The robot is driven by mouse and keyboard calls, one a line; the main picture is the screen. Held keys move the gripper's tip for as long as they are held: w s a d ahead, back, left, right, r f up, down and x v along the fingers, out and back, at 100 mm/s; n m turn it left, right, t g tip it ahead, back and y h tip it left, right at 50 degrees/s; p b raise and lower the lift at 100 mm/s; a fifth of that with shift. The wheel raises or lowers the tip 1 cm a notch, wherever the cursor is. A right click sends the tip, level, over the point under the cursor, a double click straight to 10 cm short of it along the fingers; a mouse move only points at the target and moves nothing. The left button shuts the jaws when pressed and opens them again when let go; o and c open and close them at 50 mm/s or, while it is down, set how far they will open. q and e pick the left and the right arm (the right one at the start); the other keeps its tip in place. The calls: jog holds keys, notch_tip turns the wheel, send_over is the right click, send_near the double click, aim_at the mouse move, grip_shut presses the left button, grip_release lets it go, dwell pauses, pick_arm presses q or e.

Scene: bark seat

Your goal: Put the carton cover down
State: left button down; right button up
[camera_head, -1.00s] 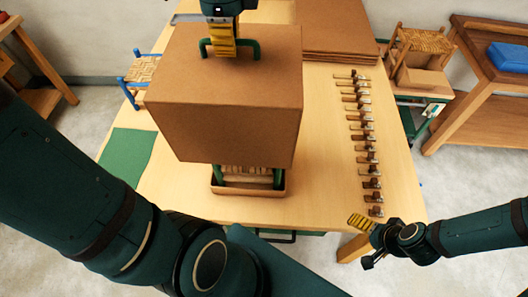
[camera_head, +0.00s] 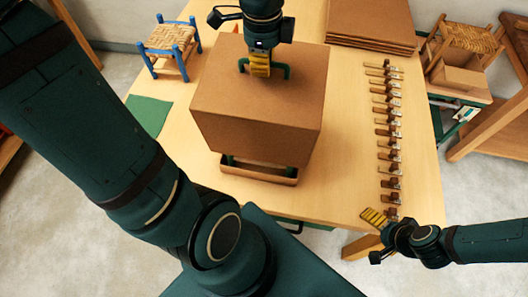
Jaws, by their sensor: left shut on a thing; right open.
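The carton cover (camera_head: 245,125) is a large brown box over the middle of the table. My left gripper (camera_head: 261,70) is shut on the green handle (camera_head: 281,72) on its top. Under the cover, a shallow brown carton base (camera_head: 262,174) sits on the table. Green legs (camera_head: 230,161) show in the base; what they carry is hidden by the cover. A gap shows between the cover's lower edge and the base. My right gripper (camera_head: 375,217) is open and empty at the table's front right corner.
A row of several small wood-handled tools (camera_head: 388,135) lies along the right of the wooden table (camera_head: 345,110). Flat cardboard (camera_head: 370,22) is stacked at the back. A blue stool (camera_head: 172,45) and a green mat (camera_head: 150,113) are at the left.

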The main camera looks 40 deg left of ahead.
pick_arm(q)
jog(key=shift+r, duration=0.2)
notch_tip(320, 180, down, 10)
jog(key=shift+w+f+b, duration=0.1)
jog(key=shift+f+b, duration=0.05)
jog(key=shift+b, duration=0.35)
pick_arm(e)
jog(key=shift+w+f, duration=0.1)
jog(key=shift+f, duration=0.15)
pick_arm(q)
jog(key=shift+f+b, duration=0.4)
jog(key=shift+f, duration=0.1)
pick_arm(e)
jog(key=shift+f, duration=0.4)
pick_arm(q)
jog(key=shift+f, duration=0.1)
pick_arm(e)
jog(key=shift+f, duration=0.1)
pick_arm(q)
jog(key=c, duration=1.1)
grip_release()
